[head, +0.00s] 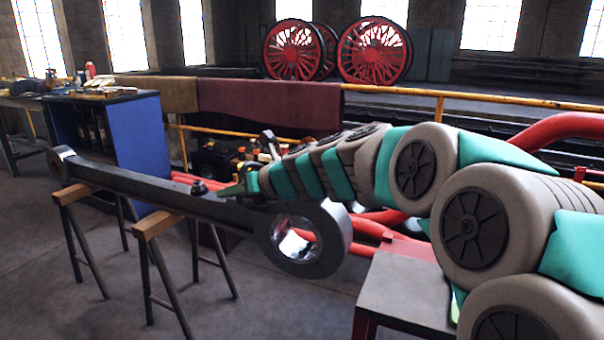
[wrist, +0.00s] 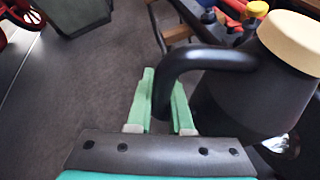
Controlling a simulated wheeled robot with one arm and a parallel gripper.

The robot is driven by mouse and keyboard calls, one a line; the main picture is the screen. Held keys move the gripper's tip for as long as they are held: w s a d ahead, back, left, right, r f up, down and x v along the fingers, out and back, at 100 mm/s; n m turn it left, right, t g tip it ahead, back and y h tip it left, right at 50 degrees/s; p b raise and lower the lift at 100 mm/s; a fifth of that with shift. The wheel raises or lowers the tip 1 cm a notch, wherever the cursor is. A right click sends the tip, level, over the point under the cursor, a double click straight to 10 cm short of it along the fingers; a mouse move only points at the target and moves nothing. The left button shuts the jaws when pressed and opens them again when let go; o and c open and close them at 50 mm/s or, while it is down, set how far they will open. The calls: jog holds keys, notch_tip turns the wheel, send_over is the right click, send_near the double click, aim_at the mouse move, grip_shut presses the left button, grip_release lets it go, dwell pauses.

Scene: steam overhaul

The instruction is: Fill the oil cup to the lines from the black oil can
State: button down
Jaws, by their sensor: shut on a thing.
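My gripper (wrist: 163,80) is shut on the curved black handle (wrist: 212,58) of the black oil can (wrist: 238,98). The can's dark body and cream top (wrist: 291,42) fill the right of the wrist view, and its spout cannot be made out. In the head view my gripper (head: 240,189) is at the middle, close to the long dark steel rod (head: 150,187). A small dark fitting (head: 199,187) on top of the rod, just left of my gripper, may be the oil cup. Its lines and oil level are too small to see.
The rod lies across trestles with wooden tops (head: 157,224), its big ringed end (head: 334,240) toward me. A blue-sided workbench (head: 140,137) with tools stands at the left. A yellow rail (head: 480,98) and red wheels (head: 375,50) are behind. Floor at the front left is clear.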

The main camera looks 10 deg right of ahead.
jog(key=shift+s+a+r+m+g+y, duration=0.1)
jog(key=shift+r+m+g+y, duration=0.1)
jog(key=shift+r, duration=0.35)
jog(key=shift+s+a+r+m+g+y, duration=0.1)
jog(key=shift+r+m, duration=0.1)
jog(key=shift+r, duration=0.3)
jog(key=shift+s+a+r+m+g+y, duration=0.1)
jog(key=shift+r+m, duration=0.1)
jog(key=shift+r, duration=0.35)
dwell(3.5)
jog(key=shift+r, duration=0.1)
dwell(0.9)
jog(key=shift+w+d+r, duration=0.1)
jog(key=shift+r, duration=0.45)
dwell(1.4)
